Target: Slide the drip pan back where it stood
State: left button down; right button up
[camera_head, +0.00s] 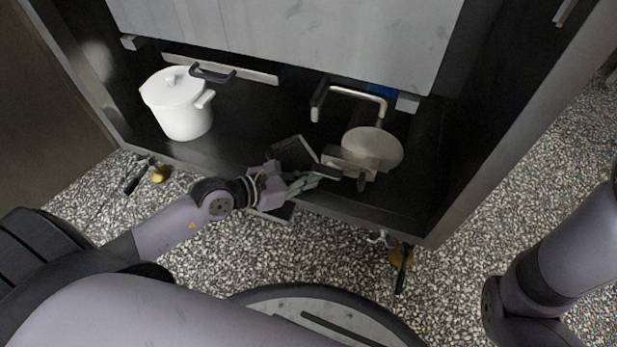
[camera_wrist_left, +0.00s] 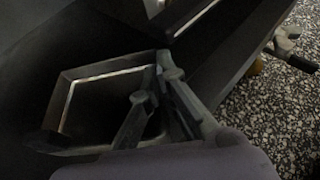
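A dark, shallow square pan, which I take for the drip pan (camera_head: 293,152), lies on the cabinet's black floor near its front edge. In the left wrist view the pan (camera_wrist_left: 75,75) shows a raised rim with a bright inner line. My left gripper (camera_head: 308,182) is at the pan's front right side, low over the cabinet's edge. In the left wrist view its fingers (camera_wrist_left: 155,90) stand apart, close to the pan's right rim; whether they touch it is hidden. My right arm shows at the right, without its gripper.
A white lidded pot (camera_head: 183,112) stands at the left on the cabinet floor. A metal block with a round disc (camera_head: 372,147) is just right of my left gripper. A pale panel (camera_head: 290,35) hangs above. Bare black floor lies between pot and pan.

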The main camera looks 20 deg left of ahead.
pick_arm(q)
jog(key=c, duration=1.7)
grip_release()
jog(key=v, duration=1)
jog(key=shift+s+a, duration=0.1)
jog(key=shift+s, duration=0.1)
jog(key=shift+v, duration=0.8)
jog(key=shift+r, duration=0.1)
